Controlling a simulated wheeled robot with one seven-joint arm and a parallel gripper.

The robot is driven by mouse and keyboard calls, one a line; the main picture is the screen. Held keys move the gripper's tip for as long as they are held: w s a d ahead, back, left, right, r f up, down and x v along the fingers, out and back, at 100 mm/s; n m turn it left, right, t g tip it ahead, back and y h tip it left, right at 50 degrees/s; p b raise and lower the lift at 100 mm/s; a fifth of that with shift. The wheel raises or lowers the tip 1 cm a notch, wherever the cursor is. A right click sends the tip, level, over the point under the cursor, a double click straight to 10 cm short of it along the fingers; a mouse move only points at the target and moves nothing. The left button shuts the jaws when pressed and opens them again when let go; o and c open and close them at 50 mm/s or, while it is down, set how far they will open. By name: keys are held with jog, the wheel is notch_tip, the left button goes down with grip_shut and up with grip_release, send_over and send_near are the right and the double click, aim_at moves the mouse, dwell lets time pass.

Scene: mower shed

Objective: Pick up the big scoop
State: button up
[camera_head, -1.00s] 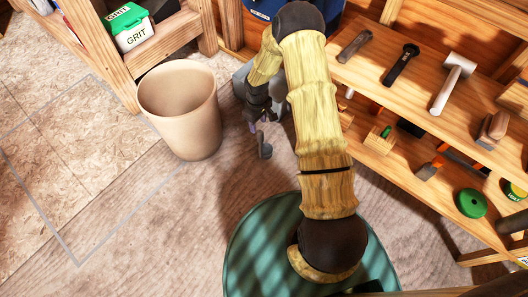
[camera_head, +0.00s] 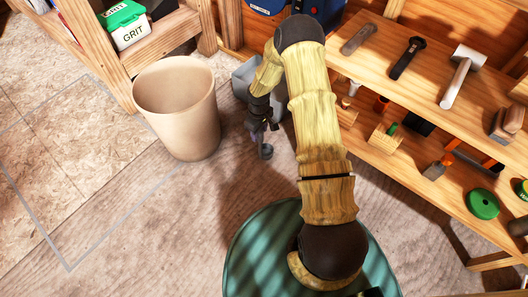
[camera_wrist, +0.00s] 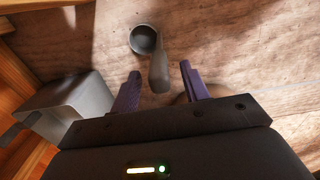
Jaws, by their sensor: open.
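A dark grey scoop lies on the wooden floor; in the wrist view its round cup (camera_wrist: 143,39) is at the top middle, with its thick handle running down towards my gripper (camera_wrist: 159,72). The two purple fingers are open, and the handle's end shows between them, with gaps on both sides. I cannot tell how far above the handle they are. In the head view the scoop (camera_head: 265,152) shows only partly, just below my gripper (camera_head: 264,126), which is small and dark there.
A beige bin (camera_head: 178,110) stands left of my gripper. A grey open container (camera_wrist: 85,100) is close at its left in the wrist view. Wooden shelves (camera_head: 432,138) with tools and blocks are on the right. A green-lidded GRIT box (camera_head: 125,25) is at upper left. Floor lies clear at lower left.

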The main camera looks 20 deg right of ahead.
jog(key=shift+f, duration=0.85)
jog(key=shift+r, duration=0.1)
grip_shut()
notch_tip(320, 180, up, 10)
jog(key=p, duration=0.5)
jog(key=shift+p, duration=0.35)
